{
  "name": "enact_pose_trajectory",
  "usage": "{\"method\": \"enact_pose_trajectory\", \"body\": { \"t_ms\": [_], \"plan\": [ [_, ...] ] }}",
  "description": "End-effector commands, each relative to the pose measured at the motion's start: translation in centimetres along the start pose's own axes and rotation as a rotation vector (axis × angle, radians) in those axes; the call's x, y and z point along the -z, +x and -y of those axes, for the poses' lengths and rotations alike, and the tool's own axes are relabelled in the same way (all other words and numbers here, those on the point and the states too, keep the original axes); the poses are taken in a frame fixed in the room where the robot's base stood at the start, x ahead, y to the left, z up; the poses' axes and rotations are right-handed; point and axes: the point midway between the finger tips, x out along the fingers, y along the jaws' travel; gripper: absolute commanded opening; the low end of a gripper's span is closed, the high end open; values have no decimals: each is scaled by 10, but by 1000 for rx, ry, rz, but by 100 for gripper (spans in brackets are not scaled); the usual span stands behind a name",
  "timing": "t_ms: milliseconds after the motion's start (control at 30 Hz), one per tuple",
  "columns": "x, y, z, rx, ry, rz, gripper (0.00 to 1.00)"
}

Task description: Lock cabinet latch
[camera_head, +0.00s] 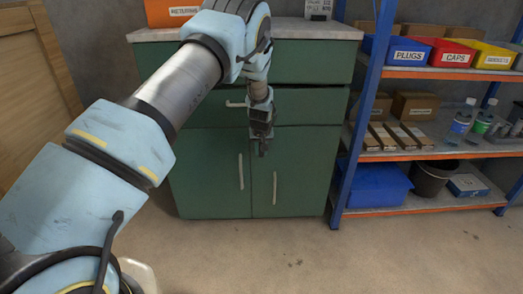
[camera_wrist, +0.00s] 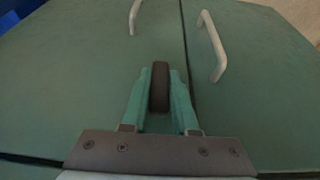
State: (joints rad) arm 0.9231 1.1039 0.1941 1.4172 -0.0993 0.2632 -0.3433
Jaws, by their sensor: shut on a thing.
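The green cabinet (camera_head: 205,150) stands straight ahead, with two lower doors that look closed. A dark, rounded latch bar (camera_wrist: 160,88) sits near the top of the doors, by the seam between them. In the wrist view it points away from my gripper, roughly along the seam and a little left of it. My gripper (camera_wrist: 161,80) is shut on this latch, with one teal finger on each side. In the head view my gripper (camera_head: 262,136) is at the upper middle of the doors and the latch tip (camera_head: 263,151) shows below it. The latch's pivot is hidden.
Two pale door handles, left (camera_head: 241,171) and right (camera_head: 275,187), hang below my gripper. A drawer handle (camera_head: 236,104) is above left. A blue-and-orange shelf rack (camera_head: 360,120) with bins and bottles stands close on the right. The floor (camera_head: 300,250) in front is clear.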

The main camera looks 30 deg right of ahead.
Motion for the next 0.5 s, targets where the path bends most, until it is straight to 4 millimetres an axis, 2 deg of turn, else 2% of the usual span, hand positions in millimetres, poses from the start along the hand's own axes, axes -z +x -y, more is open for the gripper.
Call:
{"method": "enact_pose_trajectory", "body": {
  "t_ms": [200, 233, 500],
  "plan": [
    [-1, 1, 0, 0, 0, 1, 0],
    [-1, 1, 0, 0, 0, 1, 29],
    [0, 0, -1, 0, 0, 0, 57]
  ]
}}
